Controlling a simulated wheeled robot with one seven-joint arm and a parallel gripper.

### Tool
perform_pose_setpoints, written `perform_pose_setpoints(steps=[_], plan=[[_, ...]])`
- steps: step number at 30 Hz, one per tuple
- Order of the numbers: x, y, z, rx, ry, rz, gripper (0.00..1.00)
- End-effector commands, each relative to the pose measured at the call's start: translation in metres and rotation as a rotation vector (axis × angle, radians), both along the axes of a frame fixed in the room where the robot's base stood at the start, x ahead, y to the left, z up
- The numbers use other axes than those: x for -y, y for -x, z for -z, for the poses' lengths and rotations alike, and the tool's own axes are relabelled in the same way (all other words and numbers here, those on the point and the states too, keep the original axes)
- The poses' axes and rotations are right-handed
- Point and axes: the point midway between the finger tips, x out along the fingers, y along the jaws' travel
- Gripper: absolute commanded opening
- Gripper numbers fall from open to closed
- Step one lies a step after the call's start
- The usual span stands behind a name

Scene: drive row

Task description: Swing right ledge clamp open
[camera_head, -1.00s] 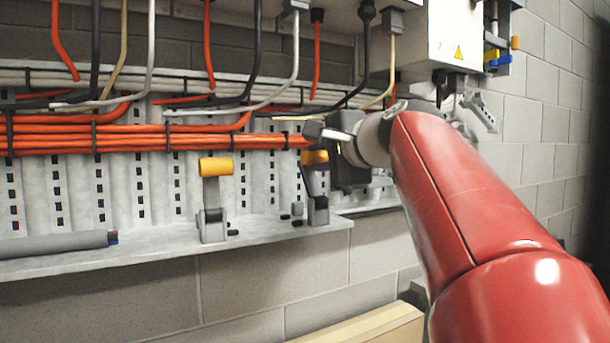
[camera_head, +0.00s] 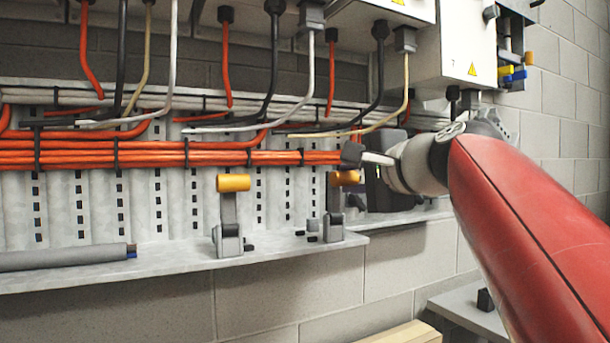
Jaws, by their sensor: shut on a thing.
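The right ledge clamp (camera_head: 335,227) stands near the right end of the grey ledge, with a grey base, an upright lever and a yellow-orange handle (camera_head: 345,178). The left ledge clamp (camera_head: 229,220) stands upright to its left, with its yellow-orange handle (camera_head: 234,183) on top. My gripper (camera_head: 362,157) is at the right clamp's handle, reaching in from the right, and is shut on it. The gripper covers part of the handle, and the exact contact of the fingers is hard to see.
The ledge (camera_head: 180,263) carries a grey tube (camera_head: 65,257) at the left. Orange cables (camera_head: 180,155) run along the wall behind the clamps. A white cabinet (camera_head: 462,45) hangs above my arm. A dark box (camera_head: 385,185) is just right of the right clamp.

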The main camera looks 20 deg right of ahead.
Motion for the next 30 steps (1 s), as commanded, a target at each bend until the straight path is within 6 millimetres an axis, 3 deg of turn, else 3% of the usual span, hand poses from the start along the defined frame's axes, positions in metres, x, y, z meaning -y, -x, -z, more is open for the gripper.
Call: perform_pose_setpoints(steps=[1, 12, 13, 16, 26, 30], plan=[[-0.002, -0.011, 0.024, -0.055, -0.006, -0.017, 0.00], [-0.002, -0.011, 0.025, -0.055, -0.006, -0.019, 0.00], [-0.003, -0.011, 0.025, -0.055, -0.006, -0.019, 0.26], [-0.002, -0.011, 0.024, -0.055, -0.006, -0.019, 0.36], [-0.002, -0.009, 0.023, -0.054, -0.006, -0.017, 0.34], [-0.002, 0.006, 0.018, -0.049, -0.005, -0.016, 0.32]])
